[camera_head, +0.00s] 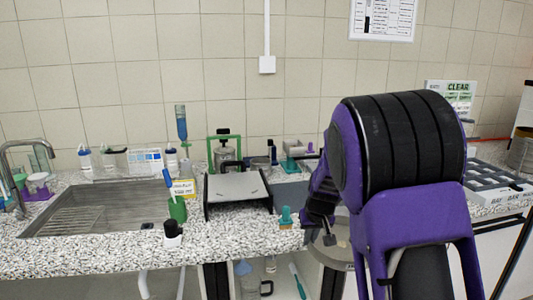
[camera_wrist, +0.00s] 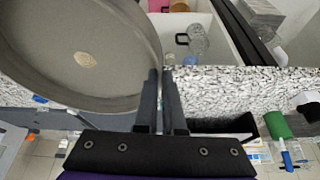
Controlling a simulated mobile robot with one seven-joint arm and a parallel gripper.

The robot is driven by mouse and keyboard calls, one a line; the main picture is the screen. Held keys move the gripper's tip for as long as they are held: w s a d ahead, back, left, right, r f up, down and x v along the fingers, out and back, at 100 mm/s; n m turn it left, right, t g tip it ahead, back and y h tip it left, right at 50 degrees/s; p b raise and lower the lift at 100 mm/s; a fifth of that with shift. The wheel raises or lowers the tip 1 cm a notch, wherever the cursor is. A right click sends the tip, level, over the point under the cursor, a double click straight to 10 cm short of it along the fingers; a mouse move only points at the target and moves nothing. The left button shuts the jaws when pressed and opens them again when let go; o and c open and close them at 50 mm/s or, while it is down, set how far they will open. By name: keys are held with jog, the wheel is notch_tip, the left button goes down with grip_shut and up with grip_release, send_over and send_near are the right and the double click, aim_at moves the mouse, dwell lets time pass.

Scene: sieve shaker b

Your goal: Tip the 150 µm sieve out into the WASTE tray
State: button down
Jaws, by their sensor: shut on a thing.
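My gripper (camera_wrist: 163,95) is shut on the rim of a round grey sieve (camera_wrist: 110,98) in the wrist view. The sieve's inside faces the camera, and a small tan patch of grains (camera_wrist: 86,60) lies on its mesh. In the head view my gripper is mostly hidden behind my arm, and part of the sieve (camera_head: 341,262) shows below the counter's front edge, left of the arm. I cannot read any size mark on it. A grey-topped tray-like stand with black sides (camera_head: 238,186) is on the counter; I cannot read a WASTE label.
A steel sink (camera_head: 95,212) is at the left. A green cup (camera_head: 177,209), a black-topped jar (camera_head: 172,232) and a teal brush (camera_head: 286,216) stand near the counter's front. A compartmented tray (camera_head: 490,180) is at the right. Open shelving with vessels is below.

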jog(key=s+d+f+m, duration=0.1)
jog(key=s+f, duration=0.3)
jog(key=s, duration=0.6)
jog(key=shift+d+f, duration=0.3)
jog(key=shift+d, duration=0.25)
jog(key=shift+d, duration=0.1)
